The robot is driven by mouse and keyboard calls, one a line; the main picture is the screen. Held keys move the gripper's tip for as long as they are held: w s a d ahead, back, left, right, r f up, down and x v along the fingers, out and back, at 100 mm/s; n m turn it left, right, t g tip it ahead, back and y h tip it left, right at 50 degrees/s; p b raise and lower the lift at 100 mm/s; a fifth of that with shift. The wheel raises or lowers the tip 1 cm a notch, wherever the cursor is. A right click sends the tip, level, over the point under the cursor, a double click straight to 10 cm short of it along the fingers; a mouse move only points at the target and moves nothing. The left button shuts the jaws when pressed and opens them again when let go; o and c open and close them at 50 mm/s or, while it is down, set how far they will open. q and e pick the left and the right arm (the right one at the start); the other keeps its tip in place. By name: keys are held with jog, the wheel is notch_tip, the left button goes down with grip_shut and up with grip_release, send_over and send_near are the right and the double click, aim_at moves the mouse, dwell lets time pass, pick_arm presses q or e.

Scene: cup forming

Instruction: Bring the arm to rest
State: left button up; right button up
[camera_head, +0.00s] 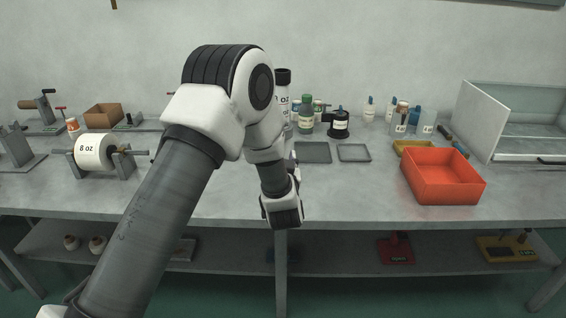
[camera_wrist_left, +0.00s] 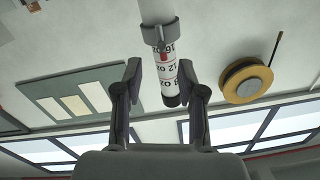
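My left arm (camera_head: 150,225) comes in from the lower left and bends down over the front of the bench (camera_head: 350,190). In the left wrist view my left gripper (camera_wrist_left: 160,82) has its two dark fingers spread wide apart. A white post with ounce marks and a black end (camera_wrist_left: 168,70) shows in the gap, and I cannot tell its depth relative to the fingertips. Both fingers look clear of it. In the head view the post (camera_head: 282,88) stands partly behind my arm. My left fingers cannot be made out there. My right gripper is in neither view.
A red-orange bin (camera_head: 442,183) stands on the right of the bench, with a white-walled box (camera_head: 487,125) behind it. A white "8 oz" roll on a stand (camera_head: 96,153) is at left. Several bottles, such as a green one (camera_head: 306,116), line the back. The front middle is bare.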

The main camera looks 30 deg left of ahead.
pick_arm(q)
jog(key=v, duration=0.3)
jog(key=shift+s, duration=0.15)
